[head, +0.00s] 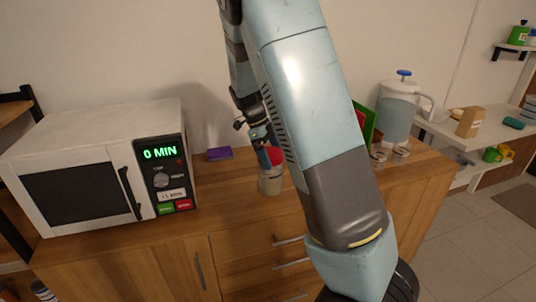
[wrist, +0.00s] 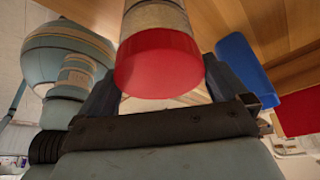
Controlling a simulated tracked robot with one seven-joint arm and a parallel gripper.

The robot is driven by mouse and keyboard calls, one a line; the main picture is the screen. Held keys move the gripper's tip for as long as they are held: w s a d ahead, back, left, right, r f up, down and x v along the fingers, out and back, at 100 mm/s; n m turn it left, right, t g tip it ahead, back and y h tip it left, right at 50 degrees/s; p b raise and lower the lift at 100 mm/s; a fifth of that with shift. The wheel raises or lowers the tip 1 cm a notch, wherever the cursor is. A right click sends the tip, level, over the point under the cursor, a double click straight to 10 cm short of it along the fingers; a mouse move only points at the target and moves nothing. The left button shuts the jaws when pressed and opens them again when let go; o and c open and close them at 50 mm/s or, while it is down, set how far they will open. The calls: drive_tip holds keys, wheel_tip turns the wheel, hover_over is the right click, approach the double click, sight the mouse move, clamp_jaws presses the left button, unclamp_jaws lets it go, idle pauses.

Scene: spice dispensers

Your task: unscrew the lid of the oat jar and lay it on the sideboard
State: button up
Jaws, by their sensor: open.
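The oat jar (head: 270,182) stands upright on the wooden sideboard (head: 235,208). Its red lid (head: 276,156) is on top, partly hidden behind my gripper in the head view. In the wrist view, the red lid (wrist: 158,66) is large and close, with the pale jar body (wrist: 155,15) behind it. My gripper (head: 265,152) is at the lid, pointing down. In the wrist view, my gripper (wrist: 158,85) is open, one dark finger on each side of the lid. I cannot tell whether either finger touches it.
A microwave (head: 100,165) stands left of the jar. A purple block (head: 219,153) lies behind it. A French press (head: 398,110) and small glass jars (head: 400,153) stand to the right, partly behind my arm. Bare wood lies between microwave and jar.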

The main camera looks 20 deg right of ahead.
drive_tip(key=m+g+y, duration=0.1)
drive_tip(key=m, duration=0.4)
drive_tip(key=m+y, duration=0.1)
drive_tip(key=m, duration=0.2)
drive_tip(key=m+y, duration=0.1)
drive_tip(key=m, duration=0.2)
drive_tip(key=shift+a+g+y, duration=0.1)
drive_tip(key=shift+g+y, duration=0.3)
drive_tip(key=c, duration=0.9)
drive_tip(key=n+h, duration=0.2)
drive_tip(key=n, duration=0.3)
drive_tip(key=n+t+h, duration=0.1)
drive_tip(key=n, duration=0.3)
